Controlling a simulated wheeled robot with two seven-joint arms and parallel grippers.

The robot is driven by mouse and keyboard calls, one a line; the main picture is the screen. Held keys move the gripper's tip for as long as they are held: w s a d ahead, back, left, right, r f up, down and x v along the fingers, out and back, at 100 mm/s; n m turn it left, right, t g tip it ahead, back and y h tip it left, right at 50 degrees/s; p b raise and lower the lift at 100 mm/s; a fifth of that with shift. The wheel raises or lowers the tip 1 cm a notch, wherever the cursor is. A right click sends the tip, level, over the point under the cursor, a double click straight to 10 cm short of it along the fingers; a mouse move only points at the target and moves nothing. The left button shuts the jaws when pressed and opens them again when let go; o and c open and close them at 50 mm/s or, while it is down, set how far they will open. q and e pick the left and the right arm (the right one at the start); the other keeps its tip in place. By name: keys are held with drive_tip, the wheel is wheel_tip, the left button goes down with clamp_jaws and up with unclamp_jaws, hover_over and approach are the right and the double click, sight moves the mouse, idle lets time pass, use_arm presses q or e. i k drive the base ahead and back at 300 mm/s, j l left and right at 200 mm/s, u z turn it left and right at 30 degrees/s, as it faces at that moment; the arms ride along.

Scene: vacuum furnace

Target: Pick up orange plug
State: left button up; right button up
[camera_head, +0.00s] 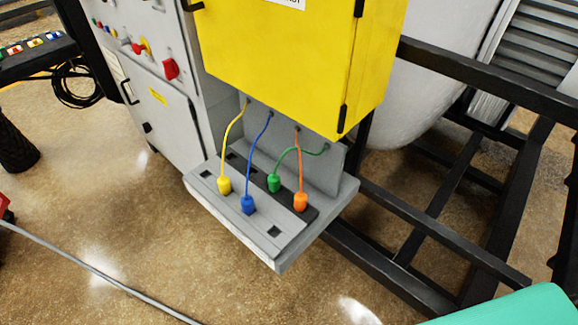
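The orange plug (301,201) stands upright at the right end of the black strip (312,214) on a grey shelf (284,262) under the yellow cabinet. An orange cable (299,160) runs up from its top to the cabinet's underside. Whether the plug sits in a socket is hidden. The green plug (274,182) stands to its left on the same strip. The blue plug (248,204) and yellow plug (224,185) stand on the lighter panel further left. Neither of my grippers is in the picture.
The yellow cabinet (285,60) overhangs the shelf from behind. The green plug's cable (300,150) crosses near the orange cable. A black frame (430,230) runs on the right. A teal surface (520,308) shows at lower right. The floor (150,240) in front is mostly open, with a grey cable (85,265).

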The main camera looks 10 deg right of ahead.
sight(300, 200)
drive_tip(key=k+j+z, duration=0.1)
drive_tip(key=k+j, duration=0.2)
drive_tip(key=j, duration=0.2)
drive_tip(key=k+j+z, duration=0.1)
drive_tip(key=k+j, duration=0.25)
drive_tip(key=j, duration=0.15)
drive_tip(key=k+j+z, duration=0.1)
drive_tip(key=k+j, duration=0.25)
drive_tip(key=j, duration=0.15)
